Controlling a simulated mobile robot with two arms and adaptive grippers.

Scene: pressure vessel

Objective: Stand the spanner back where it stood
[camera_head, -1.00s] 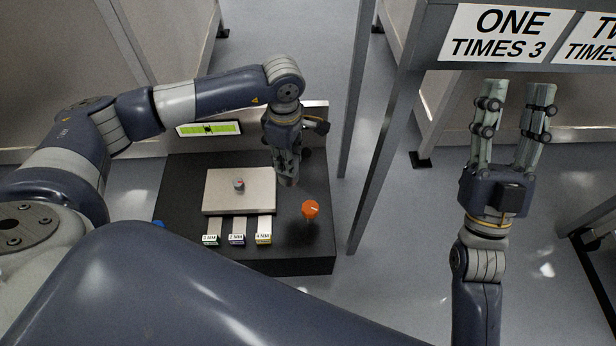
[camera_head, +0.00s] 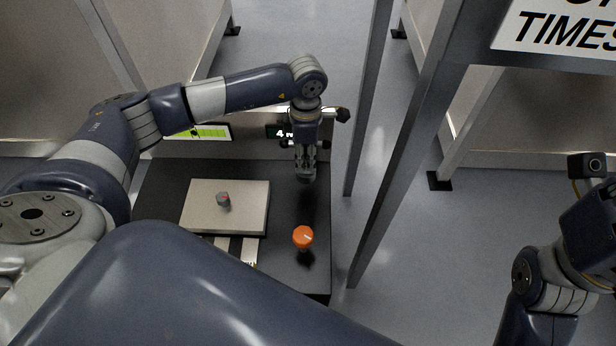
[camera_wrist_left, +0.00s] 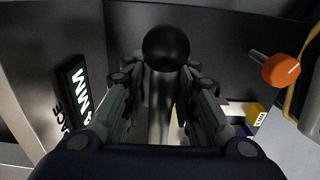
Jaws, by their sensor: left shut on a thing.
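My left gripper (camera_head: 305,177) points down over the back right of the black bench. It is shut on the spanner, seen in the left wrist view as a pale shaft with a black ball end (camera_wrist_left: 166,48) between the fingers. The spanner's other end is hidden. A dark sign reading "4 M" (camera_head: 280,132) stands at the back of the bench, just behind the gripper; a dark sign with "MM" (camera_wrist_left: 76,97) shows left of the fingers in the wrist view. My right gripper (camera_head: 592,215) is partly in view at the right edge; its fingers are out of frame.
An orange knob (camera_head: 303,237) stands on the black bench (camera_head: 160,215), in front of the gripper. A pale plate (camera_head: 235,195) with a small grey piece (camera_head: 223,199) lies left. A green-lit display (camera_head: 205,131) is behind it. A grey post (camera_head: 400,150) rises close on the right.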

